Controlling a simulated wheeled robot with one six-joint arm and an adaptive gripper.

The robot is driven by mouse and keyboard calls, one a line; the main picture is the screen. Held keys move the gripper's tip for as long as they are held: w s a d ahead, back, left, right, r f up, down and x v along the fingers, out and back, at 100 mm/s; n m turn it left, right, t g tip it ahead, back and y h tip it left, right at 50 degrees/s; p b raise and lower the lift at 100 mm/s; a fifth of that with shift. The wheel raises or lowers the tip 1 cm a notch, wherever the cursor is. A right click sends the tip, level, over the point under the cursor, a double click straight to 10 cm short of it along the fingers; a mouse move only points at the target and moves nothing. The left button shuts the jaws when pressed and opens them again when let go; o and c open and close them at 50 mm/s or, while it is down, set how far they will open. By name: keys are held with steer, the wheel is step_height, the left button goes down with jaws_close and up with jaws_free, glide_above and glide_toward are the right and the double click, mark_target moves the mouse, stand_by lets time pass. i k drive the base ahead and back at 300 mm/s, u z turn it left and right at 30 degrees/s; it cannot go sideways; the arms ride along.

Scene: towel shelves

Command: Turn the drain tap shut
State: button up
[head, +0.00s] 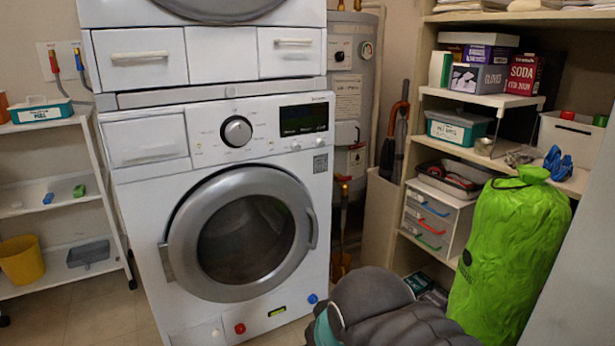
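No part is clearly marked as the drain tap. A small red knob (240,328) and a small blue knob (312,299) sit low on the front of the white washing machine (150,215). Behind the machine, a grey water heater (349,85) has a small orange-tipped fitting (344,187) near its bottom, with a pipe running down. Whether any of these is open or shut cannot be told. A dark grey rounded link of my arm fills the bottom centre-right and hides the floor there. My gripper's fingers do not show.
A green bag (510,255) stands at the right before the shelves (570,180), which hold boxes and drawers. A tall white bin (380,215) stands between machine and shelves, leaving a narrow gap by the heater. A white rack (55,195) is at left; some floor there is clear.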

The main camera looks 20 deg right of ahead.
mark_target(345, 179)
steer(key=z, duration=0.15)
steer(key=i, duration=0.85)
steer(key=z, duration=0.75)
